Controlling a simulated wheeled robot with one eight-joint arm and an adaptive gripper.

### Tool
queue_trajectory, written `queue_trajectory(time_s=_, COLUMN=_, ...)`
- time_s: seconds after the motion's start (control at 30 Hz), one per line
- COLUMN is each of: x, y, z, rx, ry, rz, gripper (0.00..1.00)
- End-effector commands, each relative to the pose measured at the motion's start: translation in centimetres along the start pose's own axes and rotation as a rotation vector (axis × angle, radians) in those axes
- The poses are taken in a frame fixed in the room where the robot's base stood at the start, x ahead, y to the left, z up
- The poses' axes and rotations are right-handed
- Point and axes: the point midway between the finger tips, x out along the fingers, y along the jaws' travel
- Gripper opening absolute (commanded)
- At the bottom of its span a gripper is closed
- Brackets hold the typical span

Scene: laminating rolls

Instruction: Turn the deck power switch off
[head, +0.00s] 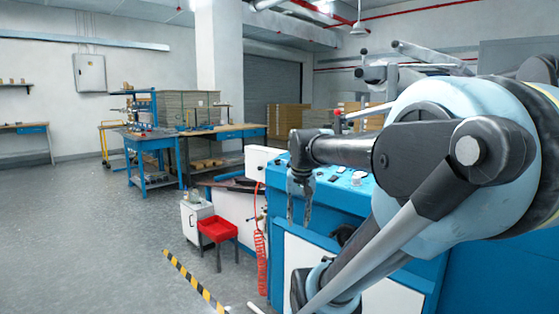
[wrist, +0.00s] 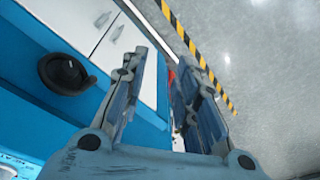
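The blue machine deck (head: 330,197) stands at the centre right of the head view, with small dark switches (head: 321,178) and a pale round knob (head: 357,178) on top. I cannot tell which control is the deck power switch. My gripper (head: 298,218) hangs fingers down at the deck's left front side, apart from these controls. In the wrist view my gripper (wrist: 160,62) shows two separated fingers with nothing held between them. The deck's top controls are not clearly visible in the wrist view, and my arm hides part of the machine in the head view.
A black round part (wrist: 62,73) sits on the machine's blue front. Open floor lies further left.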

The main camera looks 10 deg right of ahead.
Motion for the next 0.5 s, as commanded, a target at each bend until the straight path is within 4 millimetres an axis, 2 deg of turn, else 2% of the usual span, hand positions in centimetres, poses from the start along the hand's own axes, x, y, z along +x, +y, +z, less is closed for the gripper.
queue_trajectory(time_s=0.03, x=-1.5, y=-0.5, z=-1.9, rx=0.037, ry=-0.003, rz=0.0, gripper=0.28)
queue_trajectory(time_s=0.2, x=-5.8, y=-2.0, z=-7.7, rx=0.175, ry=-0.011, rz=0.002, gripper=0.28)
queue_trajectory(time_s=0.5, x=-11.7, y=-4.5, z=-18.1, rx=0.417, ry=-0.024, rz=0.008, gripper=0.28)
